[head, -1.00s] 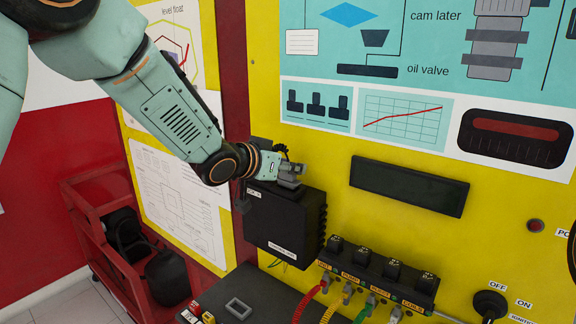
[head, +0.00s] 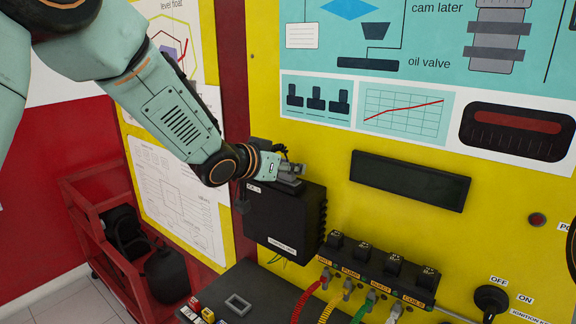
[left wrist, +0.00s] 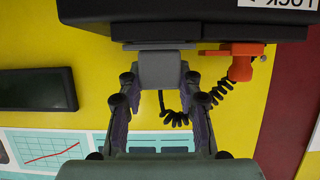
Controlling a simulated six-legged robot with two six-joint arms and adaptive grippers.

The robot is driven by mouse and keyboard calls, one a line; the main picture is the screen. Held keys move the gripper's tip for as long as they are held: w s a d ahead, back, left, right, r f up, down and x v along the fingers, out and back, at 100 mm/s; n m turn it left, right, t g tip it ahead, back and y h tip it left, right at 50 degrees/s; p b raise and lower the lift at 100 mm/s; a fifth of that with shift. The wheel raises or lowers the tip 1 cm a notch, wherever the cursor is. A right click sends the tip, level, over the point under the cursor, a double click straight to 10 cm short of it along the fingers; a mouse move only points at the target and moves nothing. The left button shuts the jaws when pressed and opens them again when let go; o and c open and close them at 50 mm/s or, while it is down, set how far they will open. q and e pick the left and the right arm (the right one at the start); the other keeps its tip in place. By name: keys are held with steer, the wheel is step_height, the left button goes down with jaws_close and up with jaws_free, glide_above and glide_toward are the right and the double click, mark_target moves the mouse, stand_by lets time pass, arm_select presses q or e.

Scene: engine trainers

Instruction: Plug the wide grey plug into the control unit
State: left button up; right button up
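The control unit (head: 283,222) is a black finned box mounted on the yellow panel. In the left wrist view it is the dark body across the top (left wrist: 200,22). The wide grey plug (left wrist: 160,70) sits against the unit's edge, between the fingertips of my left gripper (left wrist: 160,88). The fingers appear shut on its sides. In the head view the left gripper (head: 290,172) is at the unit's top edge and covers most of the plug. How deep the plug sits is hidden. My right gripper is not in view.
An orange part (left wrist: 240,62) with a black coiled cord (left wrist: 178,118) is close beside the plug. Below the unit are a row of black coils (head: 378,270) with coloured leads and a dark ledge (head: 255,285). A red cart (head: 100,220) stands at left.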

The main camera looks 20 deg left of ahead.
arm_select(q)
steer(key=shift+o, duration=1)
steer(key=shift+r, duration=0.1)
steer(key=shift+r+p+v, duration=0.2)
steer(key=shift+p+v, duration=0.1)
steer(key=shift+v, duration=0.9)
steer(key=shift+r+p+v, duration=0.15)
steer(key=shift+p+v, duration=0.15)
steer(key=shift+v, duration=0.9)
steer(key=shift+w, duration=0.15)
steer(key=shift+r, duration=2.05)
steer(key=shift+o, duration=0.2)
steer(key=o, duration=0.5)
